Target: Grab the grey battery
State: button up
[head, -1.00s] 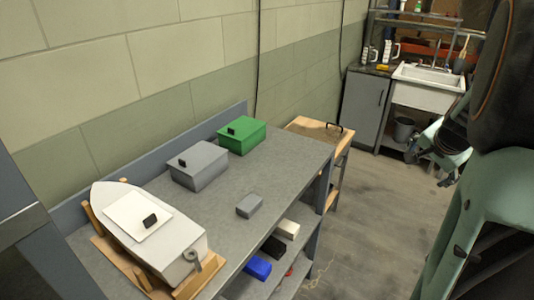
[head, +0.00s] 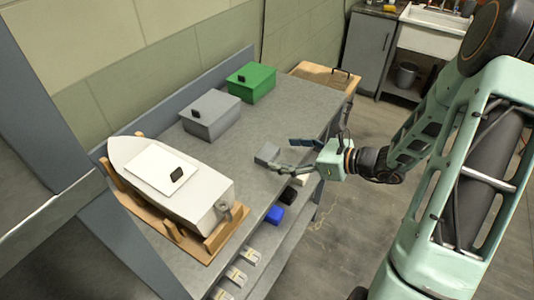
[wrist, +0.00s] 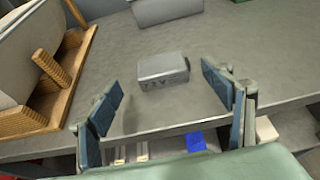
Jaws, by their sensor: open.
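The grey battery (head: 267,153) is a small grey block on the workbench top near its front edge. In the wrist view the battery (wrist: 163,71) lies ahead, between the lines of the two fingers, with dark marks on its near side. My gripper (head: 281,155) is open and empty, reaching in from the right over the bench edge. In the wrist view my gripper (wrist: 161,86) has its fingers spread wider than the battery. The battery appears just beyond the fingertips; I cannot tell whether a finger touches it.
A white boat (head: 165,175) rests in a wooden cradle (head: 208,247) at the left. A larger grey box (head: 210,114) and a green box (head: 251,82) stand along the back. Blue (head: 274,215) and black (head: 288,194) blocks sit on the lower shelf. The bench around the battery is clear.

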aim_at(270, 152)
jog(key=shift+p+x, duration=0.6)
jog(key=shift+x, duration=2.9)
jog(key=shift+d+f, duration=0.1)
jog(key=shift+c, duration=0.4)
jog(key=c, duration=1.5)
jog(key=shift+o, duration=0.2)
